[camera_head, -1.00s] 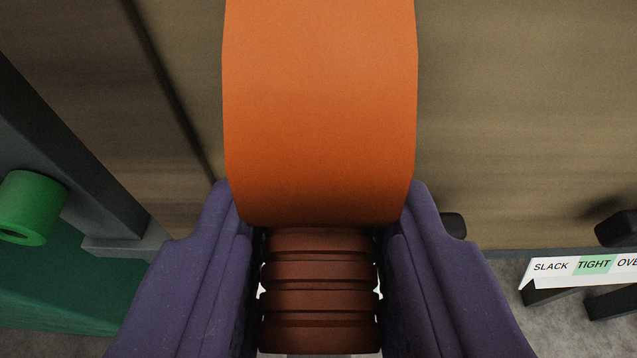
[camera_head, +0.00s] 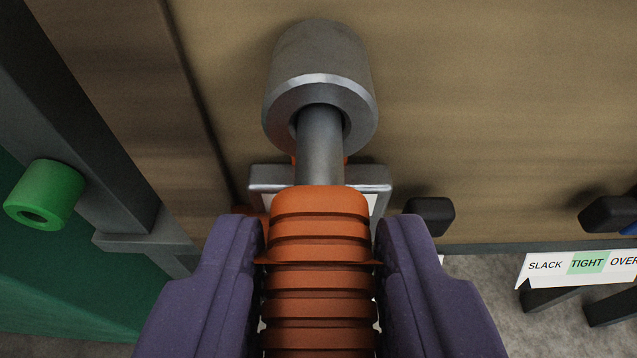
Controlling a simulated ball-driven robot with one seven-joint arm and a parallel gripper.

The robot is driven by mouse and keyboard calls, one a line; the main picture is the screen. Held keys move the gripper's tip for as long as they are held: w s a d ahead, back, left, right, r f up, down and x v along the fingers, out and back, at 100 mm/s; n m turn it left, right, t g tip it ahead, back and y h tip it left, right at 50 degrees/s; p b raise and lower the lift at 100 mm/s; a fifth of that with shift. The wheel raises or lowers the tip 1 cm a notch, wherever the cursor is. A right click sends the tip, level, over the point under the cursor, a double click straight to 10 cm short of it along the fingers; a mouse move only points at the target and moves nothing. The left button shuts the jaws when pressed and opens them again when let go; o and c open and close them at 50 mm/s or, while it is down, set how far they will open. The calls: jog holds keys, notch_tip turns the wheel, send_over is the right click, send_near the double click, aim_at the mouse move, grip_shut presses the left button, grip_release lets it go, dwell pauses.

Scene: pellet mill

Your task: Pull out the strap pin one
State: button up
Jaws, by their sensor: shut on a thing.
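The strap pin has an orange ribbed grip (camera_head: 319,285) and a smooth grey metal shaft (camera_head: 320,150). My gripper (camera_head: 320,235), with two purple jaws, is shut on the orange grip, one jaw on either side. The shaft runs from the grip up into the bore of a grey metal socket (camera_head: 322,60) on the tan wall. A length of shaft shows between grip and socket; how deep its end reaches is hidden inside.
A pale metal bracket (camera_head: 262,178) sits behind the shaft. A green tube (camera_head: 45,195) and dark frame (camera_head: 85,130) stand at left. Black knobs (camera_head: 430,215) and a SLACK/TIGHT label (camera_head: 545,268) are at right. Bare wall lies between.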

jog(key=shift+s, duration=1.95)
